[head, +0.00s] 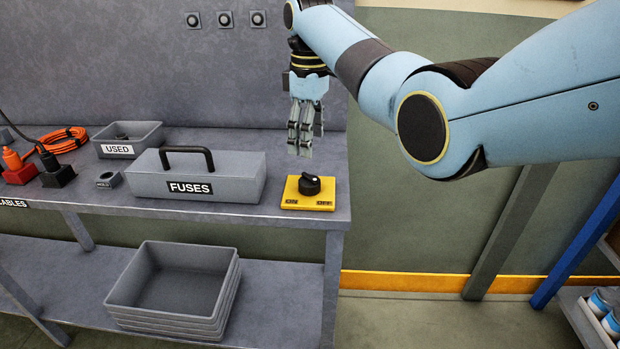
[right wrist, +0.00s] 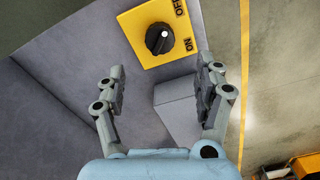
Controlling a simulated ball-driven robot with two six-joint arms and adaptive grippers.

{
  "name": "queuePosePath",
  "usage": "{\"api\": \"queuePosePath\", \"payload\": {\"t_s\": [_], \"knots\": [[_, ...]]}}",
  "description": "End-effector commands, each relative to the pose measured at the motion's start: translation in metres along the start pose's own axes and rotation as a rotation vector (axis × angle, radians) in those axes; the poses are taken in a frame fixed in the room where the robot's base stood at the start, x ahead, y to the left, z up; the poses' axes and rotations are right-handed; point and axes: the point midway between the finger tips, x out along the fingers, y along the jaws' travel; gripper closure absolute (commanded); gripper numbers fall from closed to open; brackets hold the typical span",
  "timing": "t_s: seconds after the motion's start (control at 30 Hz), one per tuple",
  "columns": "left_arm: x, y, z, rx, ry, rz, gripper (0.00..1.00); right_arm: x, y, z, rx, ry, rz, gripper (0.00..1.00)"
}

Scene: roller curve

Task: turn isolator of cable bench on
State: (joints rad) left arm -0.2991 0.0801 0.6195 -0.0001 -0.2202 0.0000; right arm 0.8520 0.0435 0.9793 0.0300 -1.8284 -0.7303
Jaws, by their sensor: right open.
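The isolator is a yellow plate (head: 294,188) with a round black knob (head: 310,185) on the bench's right end. Its front edge reads ON at left and OFF at right. The knob's small white mark shows at its upper right in the head view; I cannot tell for certain which label it matches. My right gripper (head: 301,150) hangs above and behind the plate, fingers down, open and empty. In the right wrist view, the knob (right wrist: 159,39) lies beyond the open fingers (right wrist: 165,80), apart from them. My left gripper is out of view.
A grey FUSES box (head: 222,180) with a black handle stands left of the isolator. Further left are a USED tray (head: 130,147), an orange cable (head: 62,140) and plugs. Grey crates (head: 168,315) sit on the lower shelf. The bench edge lies close right of the plate.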

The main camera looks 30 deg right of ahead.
Motion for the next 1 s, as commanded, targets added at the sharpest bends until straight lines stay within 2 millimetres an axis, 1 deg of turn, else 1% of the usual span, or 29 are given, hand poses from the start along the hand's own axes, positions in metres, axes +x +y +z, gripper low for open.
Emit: {"api": "queuePosePath", "payload": {"t_s": [0.17,0.3,0.4,0.5,0.6,0.7,0.93,0.97,1.0], "knots": [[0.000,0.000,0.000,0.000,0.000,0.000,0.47,0.030,-0.001,0.001,0.001,-0.004,-0.004,0.30],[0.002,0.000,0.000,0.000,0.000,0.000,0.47,0.060,-0.001,0.001,0.002,-0.003,-0.002,0.30],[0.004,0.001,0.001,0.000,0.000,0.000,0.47,0.078,-0.001,0.001,0.002,-0.002,-0.002,0.30],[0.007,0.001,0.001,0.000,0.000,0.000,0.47,0.092,-0.001,0.001,0.002,-0.001,-0.001,0.30],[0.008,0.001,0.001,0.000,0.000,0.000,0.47,0.100,-0.001,0.001,0.003,0.000,0.000,0.30],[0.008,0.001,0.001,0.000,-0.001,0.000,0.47,0.104,-0.001,0.001,0.003,0.000,0.000,0.30],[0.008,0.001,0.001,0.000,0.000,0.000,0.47,0.104,0.000,0.001,0.003,0.001,0.001,0.30],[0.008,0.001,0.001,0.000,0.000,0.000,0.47,0.104,0.000,0.001,0.003,0.001,0.001,0.33],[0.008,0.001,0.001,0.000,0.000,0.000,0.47,0.104,0.000,0.001,0.003,0.001,0.001,0.38]]}}
